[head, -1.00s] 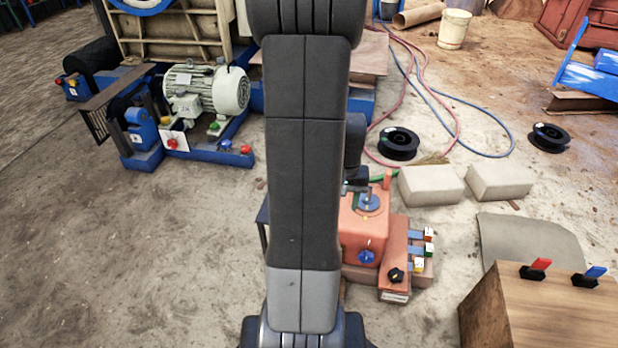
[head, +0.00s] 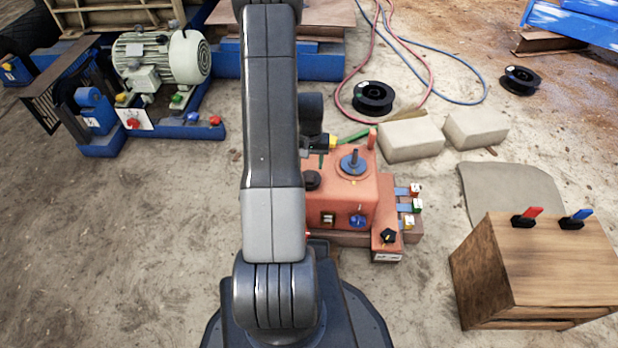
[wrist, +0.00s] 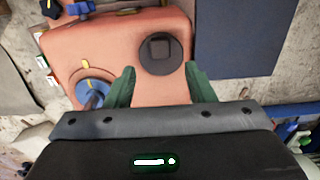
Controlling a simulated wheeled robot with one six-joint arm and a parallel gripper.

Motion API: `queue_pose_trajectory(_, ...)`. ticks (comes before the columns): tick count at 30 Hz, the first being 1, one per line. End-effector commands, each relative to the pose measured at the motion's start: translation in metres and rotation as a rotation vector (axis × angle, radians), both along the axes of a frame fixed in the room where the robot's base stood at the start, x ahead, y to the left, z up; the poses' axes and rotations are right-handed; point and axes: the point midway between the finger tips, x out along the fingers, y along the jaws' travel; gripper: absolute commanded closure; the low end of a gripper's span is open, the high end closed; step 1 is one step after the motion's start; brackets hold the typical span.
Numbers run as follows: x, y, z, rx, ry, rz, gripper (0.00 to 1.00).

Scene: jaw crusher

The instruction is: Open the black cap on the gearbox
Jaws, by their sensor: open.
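The black cap (wrist: 153,66) is a round dark disc with a square raised centre on top of the orange-red gearbox (wrist: 75,42). In the head view, the cap (head: 312,181) shows beside my arm on the gearbox top (head: 353,191). My gripper (wrist: 160,76) is open and empty in the wrist view, its two green fingers pointing toward the cap. The cap lies just beyond the fingertips, between their lines; contact is not visible. My arm hides part of the gearbox and most of the gripper in the head view.
A blue round fitting with a lever (head: 353,162) stands on the gearbox right of the cap. A blue knob (head: 358,220) is on its front. Pale blocks (head: 411,138) lie behind right. A wooden box (head: 560,260) stands at right.

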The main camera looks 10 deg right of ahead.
Motion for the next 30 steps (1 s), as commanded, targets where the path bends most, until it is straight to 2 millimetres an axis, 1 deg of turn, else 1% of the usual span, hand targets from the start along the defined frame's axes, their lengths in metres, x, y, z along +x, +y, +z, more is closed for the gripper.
queue_pose_trajectory(1,-0.001,0.000,-0.016,0.001,0.003,0.000,0.51)
queue_pose_trajectory(3,-0.001,0.000,-0.031,0.001,0.004,0.000,0.51)
queue_pose_trajectory(6,-0.001,0.000,-0.048,0.001,0.002,0.000,0.51)
queue_pose_trajectory(9,0.000,0.000,-0.061,0.000,0.000,0.000,0.51)
queue_pose_trajectory(12,0.000,0.000,-0.069,0.000,0.000,0.000,0.51)
queue_pose_trajectory(15,0.000,0.000,-0.073,0.000,-0.001,0.001,0.51)
queue_pose_trajectory(23,0.000,0.000,-0.074,0.000,-0.001,0.000,0.51)
queue_pose_trajectory(24,0.000,0.000,-0.074,0.000,-0.001,0.000,0.53)
queue_pose_trajectory(29,0.000,0.000,-0.074,0.000,-0.001,0.001,0.84)
queue_pose_trajectory(30,0.000,0.000,-0.074,0.000,-0.001,0.001,0.92)
